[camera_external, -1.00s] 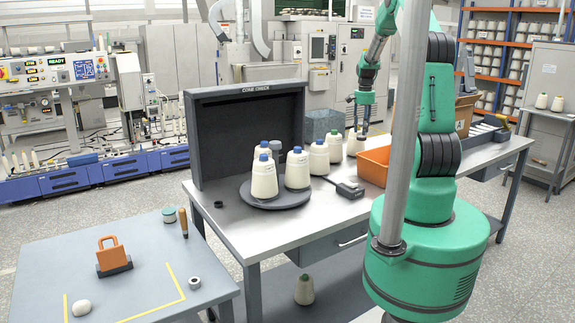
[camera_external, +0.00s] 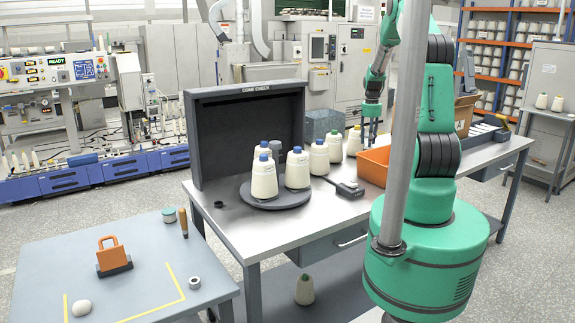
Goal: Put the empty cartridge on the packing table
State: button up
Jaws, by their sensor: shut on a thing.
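My gripper (camera_external: 372,138) hangs fingers down at the far part of the long workbench (camera_external: 345,208), beside the rear left corner of the orange bin (camera_external: 375,166). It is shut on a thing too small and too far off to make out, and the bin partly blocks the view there. A yarn cone (camera_external: 354,143) stands just left of the fingers. I cannot pick out the empty cartridge for certain. A grey table (camera_external: 60,262) with yellow corner marks stands at the front left; no label shows whether it is the packing table.
Several yarn cones stand on the bench, some on a dark round plate (camera_external: 275,200) before the black booth (camera_external: 245,135). The grey table bears an orange handled block (camera_external: 112,254), a white lump (camera_external: 81,308) and small items. Its yellow-marked area has free room.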

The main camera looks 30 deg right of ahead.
jog(key=shift+f, duration=1.55)
jog(key=shift+f, duration=0.15)
jog(key=shift+f+b, duration=0.35)
jog(key=shift+f, duration=1.4)
jog(key=shift+f, duration=0.2)
jog(key=o, duration=1.1)
jog(key=shift+o, duration=0.2)
jog(key=shift+r, duration=0.2)
notch_tip(320, 180, up, 12)
jog(key=shift+p, duration=0.75)
